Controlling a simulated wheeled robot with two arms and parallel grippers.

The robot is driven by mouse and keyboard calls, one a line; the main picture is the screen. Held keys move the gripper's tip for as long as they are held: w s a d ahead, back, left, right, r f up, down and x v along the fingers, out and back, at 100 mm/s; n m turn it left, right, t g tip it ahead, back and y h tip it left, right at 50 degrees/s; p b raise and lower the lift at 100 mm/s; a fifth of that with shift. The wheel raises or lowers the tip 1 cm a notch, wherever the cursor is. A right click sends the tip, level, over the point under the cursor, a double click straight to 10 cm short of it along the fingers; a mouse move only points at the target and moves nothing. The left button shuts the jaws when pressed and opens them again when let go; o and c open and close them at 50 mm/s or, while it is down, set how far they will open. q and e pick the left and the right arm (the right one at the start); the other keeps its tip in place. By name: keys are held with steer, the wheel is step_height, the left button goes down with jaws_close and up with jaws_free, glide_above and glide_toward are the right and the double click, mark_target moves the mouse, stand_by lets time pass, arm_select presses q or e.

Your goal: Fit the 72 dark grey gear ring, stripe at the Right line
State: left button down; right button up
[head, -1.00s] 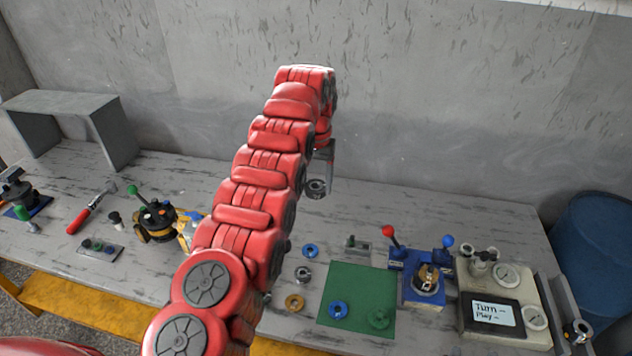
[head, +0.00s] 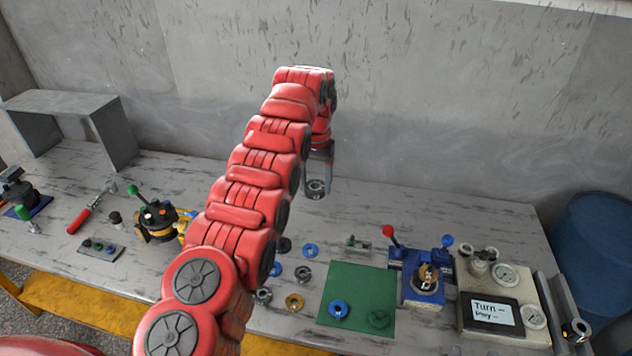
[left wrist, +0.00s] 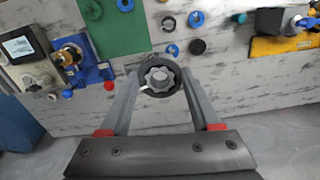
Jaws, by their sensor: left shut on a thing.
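My left gripper (head: 317,185) is shut on a dark grey gear ring (head: 315,189), held above the back of the bench. In the left wrist view the ring (left wrist: 147,80) sits between the fingertips of the gripper (left wrist: 160,82), with a lighter toothed centre inside its dark rim. I cannot make out a stripe on it. The motor (head: 427,279), with a brass-coloured middle, sits in a blue fixture (head: 408,294) on the right, well apart from the ring; it also shows at the left of the wrist view (left wrist: 70,55). Line marks are too small to read. My right gripper is not in view.
A green mat (head: 357,281) carries a blue ring (head: 338,310) and a green one. Several loose rings lie left of it. Red-knobbed (head: 388,231) and blue-knobbed levers rise behind the fixture. A gauge box (head: 490,323) stands right.

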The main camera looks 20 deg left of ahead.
arm_select(q)
steer(key=shift+d, duration=0.4)
steer(key=shift+f+m, duration=0.2)
steer(key=shift+m, duration=0.2)
